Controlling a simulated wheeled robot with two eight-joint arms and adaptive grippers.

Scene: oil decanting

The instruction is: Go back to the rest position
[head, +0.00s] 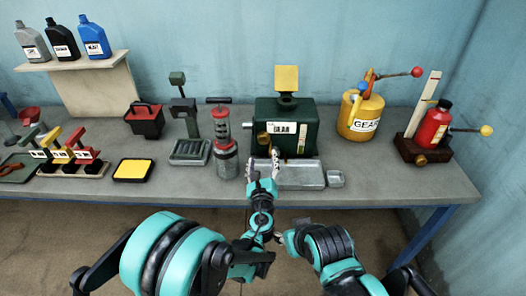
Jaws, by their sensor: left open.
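My left gripper (263,167) is open, with its fingers pointing away over the front of the table. It shows in front of the dark green box (270,112) labelled GEAR and at the left end of the grey metal tray (300,174). I see nothing held between its fingers. Whether it touches the tray cannot be told. My right arm comes in from the lower right. Its end (287,238) is low, in front of the table edge and close beside my left wrist. Its fingers are too small and hidden to read.
The grey table (390,188) bears a red and grey pump (222,140), a yellow GEAR can (361,115) and a red bottle (434,126) on a dark stand. Several coloured levers stand left. Bottles stand on a raised shelf (72,61). The table's front right is clear.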

